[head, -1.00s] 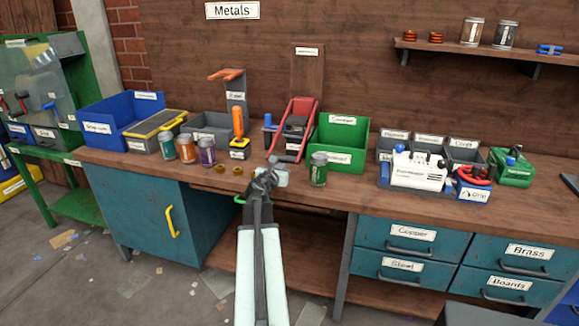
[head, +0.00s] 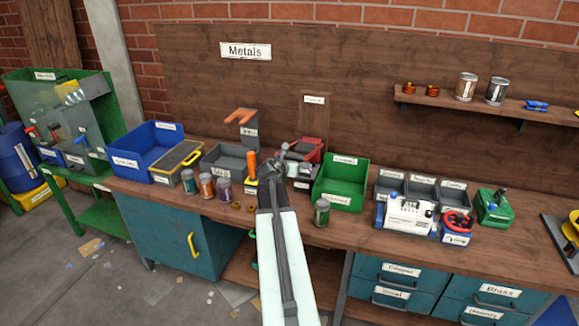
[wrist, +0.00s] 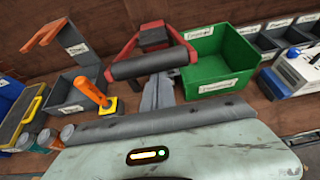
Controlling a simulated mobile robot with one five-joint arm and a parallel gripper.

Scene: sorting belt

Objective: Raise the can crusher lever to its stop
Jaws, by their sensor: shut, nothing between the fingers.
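The can crusher (head: 310,147) stands on the bench against a wooden upright board, its red frame partly hidden behind my arm in the head view. In the wrist view its red lever arms (wrist: 122,52) hold a black crossbar grip (wrist: 150,63), which spans the top middle. My gripper (head: 284,150) is shut and empty, in front of the crusher. In the wrist view its fingers (wrist: 160,92) point up the picture, just below the black grip. I cannot tell whether they touch it.
A green bin (head: 340,190) stands right of the crusher. A grey bin (head: 222,163) and an orange-handled tool (head: 252,166) are on its left. Several cans (head: 207,186) line the front edge, with one can (head: 321,212) right of my arm. A shelf (head: 470,103) hangs at upper right.

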